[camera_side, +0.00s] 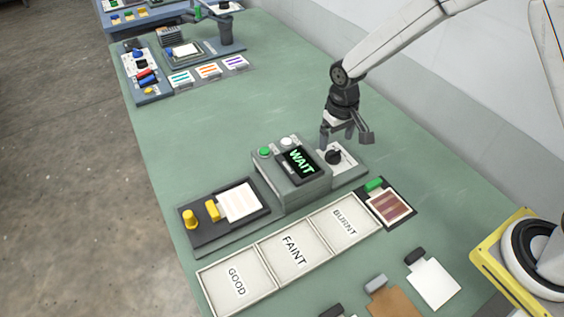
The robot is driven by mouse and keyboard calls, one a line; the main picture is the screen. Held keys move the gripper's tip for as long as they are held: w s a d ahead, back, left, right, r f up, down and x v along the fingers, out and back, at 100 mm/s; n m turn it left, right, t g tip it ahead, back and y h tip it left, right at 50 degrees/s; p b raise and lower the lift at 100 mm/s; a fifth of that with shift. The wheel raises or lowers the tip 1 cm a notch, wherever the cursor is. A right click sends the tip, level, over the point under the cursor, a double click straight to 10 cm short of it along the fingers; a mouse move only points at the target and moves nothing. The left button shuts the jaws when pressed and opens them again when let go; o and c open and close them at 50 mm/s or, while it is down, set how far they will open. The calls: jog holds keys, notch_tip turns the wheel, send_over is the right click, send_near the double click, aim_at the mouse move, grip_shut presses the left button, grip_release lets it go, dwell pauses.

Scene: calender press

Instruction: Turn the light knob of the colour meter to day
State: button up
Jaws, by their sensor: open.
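The colour meter (305,190) is a grey box on the green bench, with a dark screen (298,161) reading WAIT in green. A green button and a white button sit on its top. A black knob (333,156) stands on a pale plate just right of the box; I take it to be the light knob. Its markings and setting are too small to read. My gripper (345,139) points down, open and empty, just above and slightly right of the knob. Whether a finger touches the knob cannot be told.
Trays marked GOOD, FAINT and BURNT (282,250) lie in front of the meter. A swatch tray with yellow knobs (225,213) is at left, and a brown striped swatch (388,205) at right. Loose cards (433,284) lie nearest. Bench behind the meter is clear.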

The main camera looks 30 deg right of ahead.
aim_at(334, 152)
jog(key=shift+f, duration=2.35)
grip_shut()
jog(key=shift+n, duration=0.5)
jog(key=n, duration=0.3)
jog(key=shift+n, duration=2.5)
